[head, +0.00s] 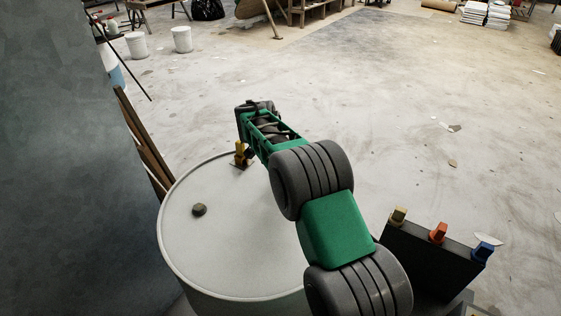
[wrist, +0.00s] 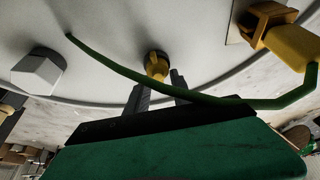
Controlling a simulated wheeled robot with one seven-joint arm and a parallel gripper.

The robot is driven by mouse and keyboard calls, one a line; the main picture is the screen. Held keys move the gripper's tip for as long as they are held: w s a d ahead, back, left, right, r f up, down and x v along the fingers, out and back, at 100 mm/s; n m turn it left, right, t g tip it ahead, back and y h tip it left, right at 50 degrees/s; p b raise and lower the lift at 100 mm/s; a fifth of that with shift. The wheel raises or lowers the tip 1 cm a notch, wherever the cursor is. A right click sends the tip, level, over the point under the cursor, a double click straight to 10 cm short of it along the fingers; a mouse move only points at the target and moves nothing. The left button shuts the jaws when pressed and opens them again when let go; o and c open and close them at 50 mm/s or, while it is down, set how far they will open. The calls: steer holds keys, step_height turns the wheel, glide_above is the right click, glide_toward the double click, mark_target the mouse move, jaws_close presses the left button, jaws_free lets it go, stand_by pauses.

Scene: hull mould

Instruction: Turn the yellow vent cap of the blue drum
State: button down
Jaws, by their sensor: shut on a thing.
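The drum (head: 225,255) stands below my arm, its round lid pale grey with a raised rim; no blue shows on it. In the wrist view the yellow vent cap (wrist: 156,65) stands on the lid near the rim. My gripper (wrist: 161,84) reaches it from below in that view, its two dark fingers shut on the cap. In the head view I cannot make out the cap or the fingertips clearly beside my green and grey arm.
A grey bung (wrist: 38,73) sits on the lid, also in the head view (head: 199,210). A yellow fitting (wrist: 285,40) stands near the rim. A dark rack (head: 425,262) with yellow, red and blue pieces stands right. A grey wall (head: 60,170) is left. Open floor lies beyond.

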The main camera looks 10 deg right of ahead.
steer(key=c, duration=1.1)
jaws_free()
steer(key=shift+c, duration=0.2)
steer(key=v, duration=0.8)
steer(key=shift+s+f, duration=0.1)
steer(key=s+d+r+n+y, duration=0.1)
steer(key=s+d+r+n, duration=0.15)
steer(key=s, duration=0.55)
steer(key=s+d+r+n+y, duration=0.1)
steer(key=s+r+n, duration=0.2)
steer(key=s, duration=0.6)
steer(key=s+a+f+n, duration=0.1)
steer(key=s+f+n, duration=0.1)
steer(key=s, duration=0.6)
steer(key=s+a+f+n+y, duration=0.1)
steer(key=s+f+n, duration=0.1)
steer(key=s, duration=0.6)
steer(key=shift+s+f, duration=0.2)
steer(key=shift+f, duration=0.55)
